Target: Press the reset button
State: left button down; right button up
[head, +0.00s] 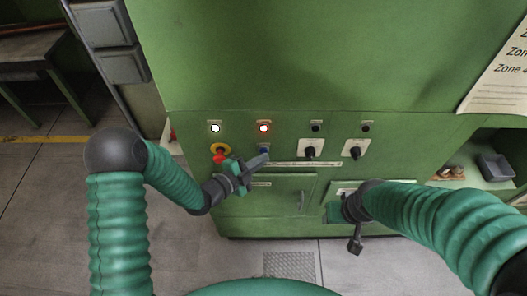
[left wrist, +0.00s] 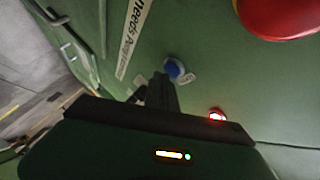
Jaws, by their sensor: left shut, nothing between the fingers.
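A small round blue button (head: 264,150), which looks like the reset button, sits on the green machine's front panel, below a lit red lamp. In the left wrist view the blue button (left wrist: 173,68) has a small white label beside it, too small to read. My left gripper (head: 262,161) is shut and empty, its fingertips just below the blue button in the head view. In the left wrist view the dark fingers (left wrist: 163,92) end close to the button; I cannot tell whether they touch it. My right gripper (head: 355,244) hangs lower right, away from the button; its jaws are unclear.
Two black rotary knobs (head: 311,150) (head: 355,150) are to the right. A white lamp (head: 215,128) and red lamp (head: 264,128) are lit above.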

pick_arm(q)
jog(key=shift+w, duration=0.3)
dwell(0.5)
jog(key=shift+s, duration=0.1)
jog(key=shift+s+a+b, duration=0.1)
jog(key=shift+s+b, duration=0.2)
jog(key=shift+s, duration=0.4)
jog(key=shift+s, duration=0.1)
jog(key=shift+s+b, duration=0.45)
jog(key=shift+s, duration=1.95)
